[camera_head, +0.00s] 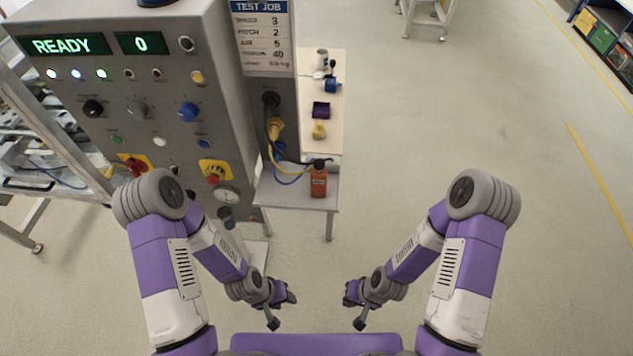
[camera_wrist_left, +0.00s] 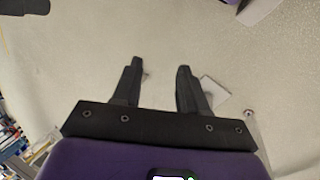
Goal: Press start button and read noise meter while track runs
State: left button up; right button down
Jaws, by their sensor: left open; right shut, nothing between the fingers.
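The grey control cabinet (camera_head: 170,100) stands at the upper left in the head view. Its green display reads READY (camera_head: 64,45) and the counter beside it (camera_head: 141,42) reads 0. A small green button (camera_head: 117,139), which could be the start button, sits on the panel left of a white one (camera_head: 159,142). An orange handheld device (camera_head: 318,180), possibly the noise meter, stands on the side table; its reading is too small to tell. My left gripper (camera_head: 287,293) is open and empty, also in the left wrist view (camera_wrist_left: 159,66). My right gripper (camera_head: 350,293) is shut and empty. Both are well apart from the panel.
Yellow and blue cables hang over the side table (camera_head: 290,190). A bench (camera_head: 335,100) behind holds small parts. The floor (camera_head: 450,120) to the right is clear.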

pick_arm(q)
grip_shut()
dwell(1.6)
